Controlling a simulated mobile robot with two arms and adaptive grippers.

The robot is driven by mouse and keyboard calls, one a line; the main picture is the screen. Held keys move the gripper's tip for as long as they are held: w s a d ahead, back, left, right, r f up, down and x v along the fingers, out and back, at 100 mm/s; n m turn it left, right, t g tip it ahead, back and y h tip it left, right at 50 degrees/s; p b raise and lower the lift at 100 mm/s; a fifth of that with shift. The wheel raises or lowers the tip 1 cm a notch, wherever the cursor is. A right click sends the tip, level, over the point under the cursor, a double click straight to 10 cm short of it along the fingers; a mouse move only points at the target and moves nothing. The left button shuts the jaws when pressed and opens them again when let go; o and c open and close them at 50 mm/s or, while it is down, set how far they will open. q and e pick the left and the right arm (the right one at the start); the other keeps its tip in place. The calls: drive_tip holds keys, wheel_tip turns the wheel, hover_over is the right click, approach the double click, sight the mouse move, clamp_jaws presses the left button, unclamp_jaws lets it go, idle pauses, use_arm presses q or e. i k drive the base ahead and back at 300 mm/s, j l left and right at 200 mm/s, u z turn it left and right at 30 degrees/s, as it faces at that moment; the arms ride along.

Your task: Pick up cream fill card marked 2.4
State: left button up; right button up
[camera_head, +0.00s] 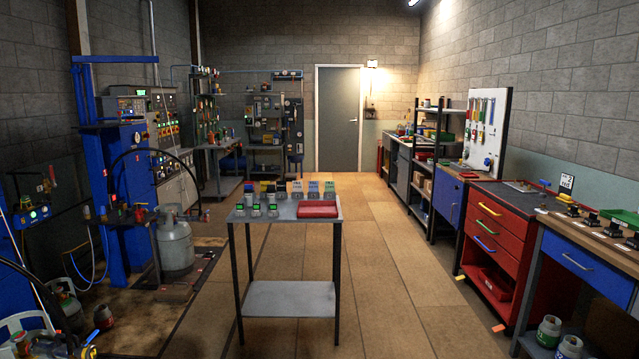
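I cannot make out a cream fill card marked 2.4 at this size. A small grey table (288,229) stands in the middle of the floor. Several small blocks with pale labelled faces (297,188) stand along its back edge. Several small items with green marks (256,210) stand at its front left. A red tray (318,209) lies at its right. On the right bench, a row of dark devices sits with small tan and white pieces (588,224), whose markings are unreadable. Neither of my grippers is in view.
A red drawer cabinet (488,230) and a blue-fronted bench (577,262) line the right side. A blue frame (113,190) and a grey gas cylinder (174,243) stand left. The tiled floor (390,285) between table and right benches is clear.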

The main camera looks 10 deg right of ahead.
sight(297, 185)
drive_tip(key=i+z, duration=0.1)
drive_tip(key=i, duration=1.1)
drive_tip(key=i+z, duration=0.1)
drive_tip(key=i, duration=1.15)
drive_tip(key=j, duration=0.1)
